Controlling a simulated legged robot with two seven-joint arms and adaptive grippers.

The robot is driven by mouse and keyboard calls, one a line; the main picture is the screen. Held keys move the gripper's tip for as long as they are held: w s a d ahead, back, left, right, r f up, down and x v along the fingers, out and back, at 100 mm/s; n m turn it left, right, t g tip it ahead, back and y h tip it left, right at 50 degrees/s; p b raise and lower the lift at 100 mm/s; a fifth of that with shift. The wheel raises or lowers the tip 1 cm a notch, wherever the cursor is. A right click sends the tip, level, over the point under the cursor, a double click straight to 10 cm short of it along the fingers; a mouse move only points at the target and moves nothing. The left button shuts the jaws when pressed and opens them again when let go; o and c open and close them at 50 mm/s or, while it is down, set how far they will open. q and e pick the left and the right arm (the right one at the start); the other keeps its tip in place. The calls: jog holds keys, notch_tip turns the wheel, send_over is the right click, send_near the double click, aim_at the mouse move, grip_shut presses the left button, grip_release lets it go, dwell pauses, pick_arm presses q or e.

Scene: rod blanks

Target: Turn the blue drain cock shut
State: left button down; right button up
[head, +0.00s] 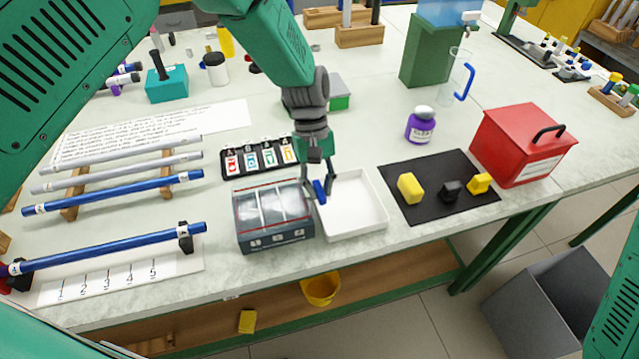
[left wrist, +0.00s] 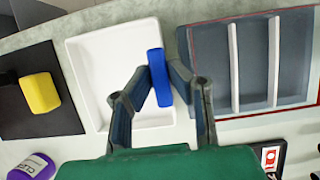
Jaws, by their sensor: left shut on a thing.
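My left gripper (head: 318,188) points down over the left side of a white tray (head: 362,214), beside a grey case with three compartments (head: 274,238). It is shut on a small blue bar (head: 320,192). In the left wrist view the blue bar (left wrist: 159,77) sits between both fingertips, over the tray's edge next to the case. I cannot tell whether it touches the tray. No blue cock fixed to a fitting can be made out. A blue tank (head: 448,10) on a green stand (head: 430,50) has a pale tap (head: 470,17). My right gripper is not in view.
A black mat (head: 437,212) with yellow and black blocks lies right of the tray. A red box (head: 522,143), a purple jar (head: 421,126) and a clear jug (head: 455,80) stand beyond. Blue and grey rods (head: 115,192) lie at left. The table's front edge is close.

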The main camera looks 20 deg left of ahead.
pick_arm(q)
jog(key=shift+f, duration=0.1)
jog(key=c, duration=1.8)
grip_release()
jog(key=shift+w, duration=0.1)
jog(key=shift+w+r, duration=0.1)
jog(key=shift+r, duration=0.15)
jog(key=v, duration=1.1)
jog(key=shift+w+r, duration=0.1)
jog(key=shift+r, duration=0.05)
